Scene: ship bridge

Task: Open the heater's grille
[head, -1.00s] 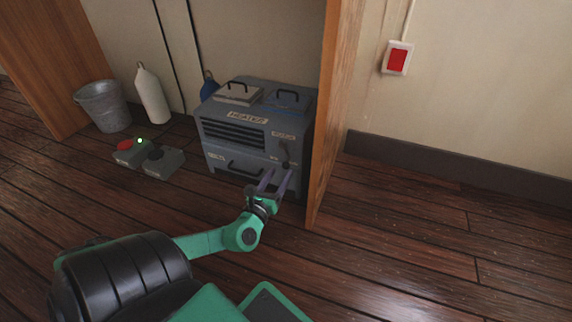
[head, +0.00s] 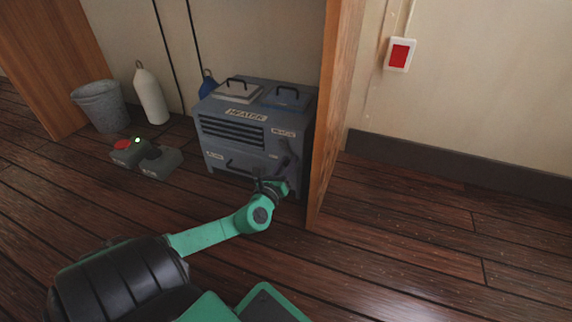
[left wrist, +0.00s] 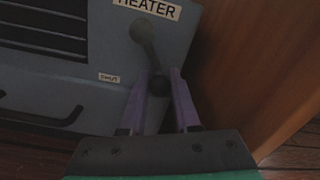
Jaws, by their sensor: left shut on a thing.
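The grey-blue heater (head: 212,112) stands on the floor against the right wooden partition, with a HEATER label on its front. Its slatted grille (head: 233,134) looks closed, flush with the front; part of it also shows in the left wrist view (left wrist: 40,38). A dark lever (left wrist: 146,40) with a round knob (left wrist: 159,84) is on the front's right side. My left gripper (left wrist: 162,78) is shut on the lever's knob, its purple fingers on either side. In the head view my left gripper (head: 284,166) covers part of the heater's lower right front. My right gripper is not in view.
Two lidded hatches with handles lie on the heater's top. A wooden partition (head: 331,120) stands close to its right. A bucket (head: 101,107), a white bottle (head: 151,97) and a control box (head: 146,158) with a red button stand to the left. The floor at right is clear.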

